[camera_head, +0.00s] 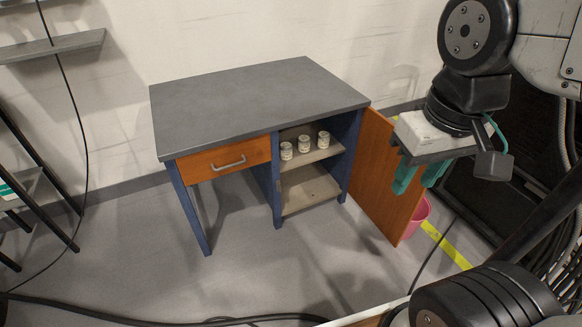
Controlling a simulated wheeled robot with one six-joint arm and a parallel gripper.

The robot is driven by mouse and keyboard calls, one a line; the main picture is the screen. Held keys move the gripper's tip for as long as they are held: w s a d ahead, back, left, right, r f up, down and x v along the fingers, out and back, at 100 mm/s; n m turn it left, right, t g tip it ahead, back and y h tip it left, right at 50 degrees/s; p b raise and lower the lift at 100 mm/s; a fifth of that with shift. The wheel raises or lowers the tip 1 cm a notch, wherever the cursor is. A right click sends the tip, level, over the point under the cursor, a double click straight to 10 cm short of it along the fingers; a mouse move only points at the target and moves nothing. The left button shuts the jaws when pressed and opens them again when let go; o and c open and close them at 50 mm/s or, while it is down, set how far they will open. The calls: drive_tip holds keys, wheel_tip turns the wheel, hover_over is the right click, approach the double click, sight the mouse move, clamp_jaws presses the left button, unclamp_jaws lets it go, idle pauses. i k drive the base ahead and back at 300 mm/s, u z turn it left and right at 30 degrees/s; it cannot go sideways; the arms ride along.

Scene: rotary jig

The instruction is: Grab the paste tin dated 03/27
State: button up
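Three small pale tins stand in a row on the upper shelf (311,157) of the desk's open cabinet: a left tin (286,151), a middle tin (304,144) and a right tin (323,140). They look alike, with whitish sides and some dark marking. Their dates are too small to read, so I cannot tell which one is dated 03/27. My gripper (418,178) hangs to the right of the tins, in front of the cabinet door in the picture. Its two green fingers are apart with nothing seen between them.
The grey-topped desk (255,105) has a shut orange drawer (222,160) and an open orange door (376,175) at the right. The lower shelf (308,188) is empty. A pink bin (417,218) stands behind the door. Black cables (150,321) cross the floor in front.

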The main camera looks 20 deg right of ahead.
sight(286, 148)
drive_tip(key=z, duration=0.05)
drive_tip(key=k, duration=0.55)
drive_tip(key=u, duration=1)
drive_tip(key=i, duration=0.6)
drive_tip(key=u, duration=0.6)
drive_tip(key=i, duration=0.8)
drive_tip(key=z, duration=0.75)
drive_tip(key=i, duration=0.55)
drive_tip(key=z, duration=0.6)
